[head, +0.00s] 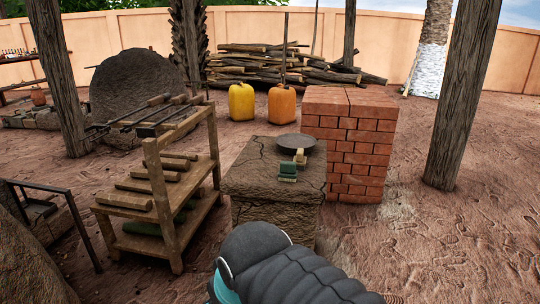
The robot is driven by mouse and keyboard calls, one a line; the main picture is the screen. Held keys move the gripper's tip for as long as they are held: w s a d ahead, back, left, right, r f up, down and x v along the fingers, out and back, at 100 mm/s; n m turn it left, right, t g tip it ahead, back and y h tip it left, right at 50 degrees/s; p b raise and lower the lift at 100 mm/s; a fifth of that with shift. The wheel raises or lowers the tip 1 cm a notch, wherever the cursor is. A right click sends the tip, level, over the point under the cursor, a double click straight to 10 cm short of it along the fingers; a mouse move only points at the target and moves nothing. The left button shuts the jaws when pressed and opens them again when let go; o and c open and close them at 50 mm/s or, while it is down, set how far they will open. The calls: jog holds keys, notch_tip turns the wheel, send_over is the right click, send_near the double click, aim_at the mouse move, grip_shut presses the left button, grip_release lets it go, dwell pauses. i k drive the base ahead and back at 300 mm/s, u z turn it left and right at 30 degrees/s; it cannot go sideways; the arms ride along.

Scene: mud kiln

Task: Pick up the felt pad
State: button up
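A small green piece (287,171) lies on top of the rough mud block (245,178), near its right side; it may be the felt pad, but it is too small to be sure. A small pale yellowish piece (300,156) sits just behind it. A dark round shallow pan (296,141) lies behind both on the same block. My dark grey arm fills the bottom centre of the head view, in front of the block. My gripper does not show.
A wooden rack (165,139) with rods and slabs stands close left of the block. A red brick stack (349,150) stands right behind it. Wooden posts (462,95) rise at right and left. Yellow (242,101) and orange (281,103) jugs stand behind. The ground at right is open.

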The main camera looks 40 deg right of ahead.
aim_at(300, 160)
jog(key=z, duration=0.35)
jog(key=i, duration=0.8)
jog(key=z, duration=0.65)
